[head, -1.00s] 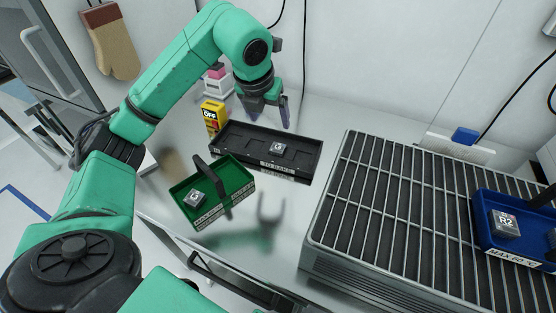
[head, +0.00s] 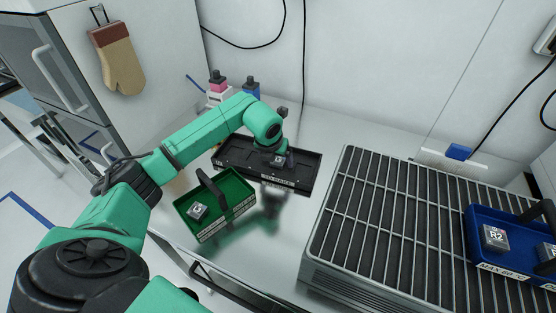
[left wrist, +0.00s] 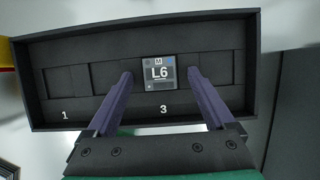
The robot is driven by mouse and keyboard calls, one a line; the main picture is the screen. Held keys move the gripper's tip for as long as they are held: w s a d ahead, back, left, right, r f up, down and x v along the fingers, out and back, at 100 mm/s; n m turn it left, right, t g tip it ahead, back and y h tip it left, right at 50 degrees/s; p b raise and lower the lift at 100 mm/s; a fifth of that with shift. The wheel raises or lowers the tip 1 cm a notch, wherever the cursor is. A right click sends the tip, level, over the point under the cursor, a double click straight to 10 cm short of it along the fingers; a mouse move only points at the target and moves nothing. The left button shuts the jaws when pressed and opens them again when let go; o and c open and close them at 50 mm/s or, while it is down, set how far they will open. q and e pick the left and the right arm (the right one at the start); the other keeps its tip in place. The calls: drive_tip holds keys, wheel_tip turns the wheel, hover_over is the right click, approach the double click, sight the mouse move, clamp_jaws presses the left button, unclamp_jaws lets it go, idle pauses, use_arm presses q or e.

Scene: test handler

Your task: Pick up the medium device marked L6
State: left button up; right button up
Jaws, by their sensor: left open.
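The device marked L6 is a small grey block with a dark label. It sits in the black tray (left wrist: 30,90), above the number 3, in the left wrist view (left wrist: 158,73). My right gripper is not in view.
A green basket (head: 238,207) with a black handle and one device (head: 197,212) stands in front of the tray. A slatted grey rack (head: 385,215) is at right, bearing a blue basket (head: 480,255) with a device marked R2 (head: 495,238). Bottles (head: 217,85) stand behind my arm.

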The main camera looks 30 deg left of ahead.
use_arm(q)
drive_tip(key=shift+f, duration=0.1)
clamp_jaws()
